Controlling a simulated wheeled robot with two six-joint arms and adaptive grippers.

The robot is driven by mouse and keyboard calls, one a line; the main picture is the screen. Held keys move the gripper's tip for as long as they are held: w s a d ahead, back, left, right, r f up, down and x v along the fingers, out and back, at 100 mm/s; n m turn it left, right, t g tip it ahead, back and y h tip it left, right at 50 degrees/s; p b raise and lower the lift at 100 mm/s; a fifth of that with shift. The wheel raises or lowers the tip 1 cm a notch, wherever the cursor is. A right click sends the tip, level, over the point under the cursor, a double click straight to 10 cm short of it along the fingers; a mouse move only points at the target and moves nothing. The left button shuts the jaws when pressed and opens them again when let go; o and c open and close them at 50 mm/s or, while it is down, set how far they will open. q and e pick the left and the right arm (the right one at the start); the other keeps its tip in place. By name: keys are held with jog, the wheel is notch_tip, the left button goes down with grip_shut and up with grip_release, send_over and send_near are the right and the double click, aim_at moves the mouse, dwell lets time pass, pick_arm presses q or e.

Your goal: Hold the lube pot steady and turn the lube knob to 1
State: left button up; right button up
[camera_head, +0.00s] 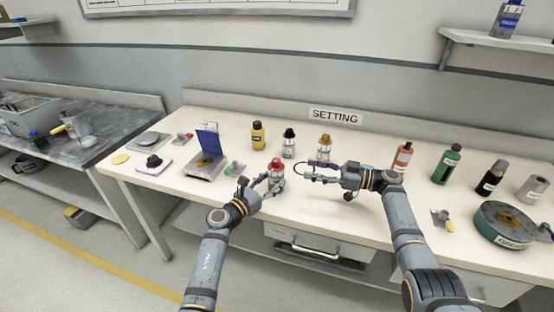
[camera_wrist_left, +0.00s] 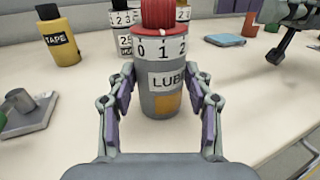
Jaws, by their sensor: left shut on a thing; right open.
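The lube pot (camera_head: 276,184) is a grey cylinder with a red knob (camera_head: 276,164) on top, standing near the table's front edge. In the left wrist view the pot (camera_wrist_left: 160,103) is upright, with a LUBE label and an orange patch. Its white dial ring (camera_wrist_left: 162,50) shows 0, 1 and 2, with 1 facing the camera. The red knob (camera_wrist_left: 165,14) is cut off by the top edge. My left gripper (camera_wrist_left: 163,95) is shut around the pot's body, one finger on each side. My right gripper (camera_head: 306,171) is open and empty, just right of the pot.
Behind the pot stand a yellow tape bottle (camera_head: 258,136), a dark-capped pot (camera_head: 289,145) and an orange-capped pot (camera_head: 325,146). A blue-lidded device (camera_head: 206,160) is to the left. A red bottle (camera_head: 402,158) and green bottle (camera_head: 447,165) stand right, beyond my right arm.

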pick_arm(q)
jog(key=o, duration=1.4)
jog(key=shift+c, duration=0.2)
jog(key=v, duration=1.2)
jog(key=shift+s, duration=0.1)
